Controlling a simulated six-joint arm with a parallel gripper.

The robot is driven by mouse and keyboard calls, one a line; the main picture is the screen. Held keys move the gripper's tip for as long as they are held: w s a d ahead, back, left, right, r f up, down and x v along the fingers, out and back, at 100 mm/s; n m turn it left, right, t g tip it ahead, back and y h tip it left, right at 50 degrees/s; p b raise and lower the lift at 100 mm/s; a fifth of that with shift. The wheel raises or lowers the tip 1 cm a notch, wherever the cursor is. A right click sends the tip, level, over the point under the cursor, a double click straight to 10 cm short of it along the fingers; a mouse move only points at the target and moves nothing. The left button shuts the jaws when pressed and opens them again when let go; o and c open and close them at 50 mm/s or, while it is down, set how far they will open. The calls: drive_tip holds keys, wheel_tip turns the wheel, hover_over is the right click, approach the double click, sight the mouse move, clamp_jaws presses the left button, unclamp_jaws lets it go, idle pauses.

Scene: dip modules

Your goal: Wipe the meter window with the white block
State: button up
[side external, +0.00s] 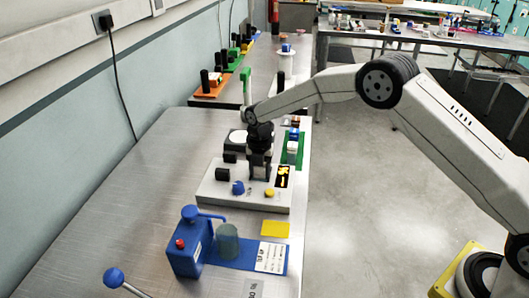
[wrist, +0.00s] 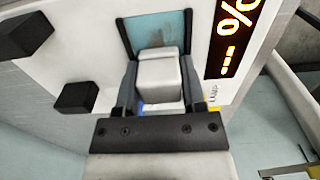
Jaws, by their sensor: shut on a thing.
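The white block (wrist: 160,82) is held between the two dark fingers of my gripper (wrist: 159,70) in the wrist view. The meter window (wrist: 145,32) is a dark-framed blue pane with a brownish smudge, and the block covers its lower part. I cannot tell whether the block touches the pane. In the side view my gripper (side external: 260,172) points down over the pale instrument panel (side external: 235,201). The block and the window are hidden or too small to make out there.
A lit display (wrist: 235,35) stands right of the window. Black blocks (wrist: 75,97) stick up on the left of the panel. A blue knob (side external: 238,188) and a yellow button (side external: 270,192) sit at its front.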

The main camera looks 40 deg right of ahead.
drive_tip(key=shift+w+d+f, duration=0.1)
drive_tip(key=shift+w+d, duration=1.5)
drive_tip(key=shift+d, duration=0.05)
drive_tip(key=shift+s+a, duration=2.4)
drive_tip(key=shift+s+a+r, duration=0.1)
drive_tip(key=shift+a+r, duration=0.05)
drive_tip(key=shift+r, duration=0.05)
wheel_tip(320, 180, up, 8)
drive_tip(key=shift+f, duration=0.25)
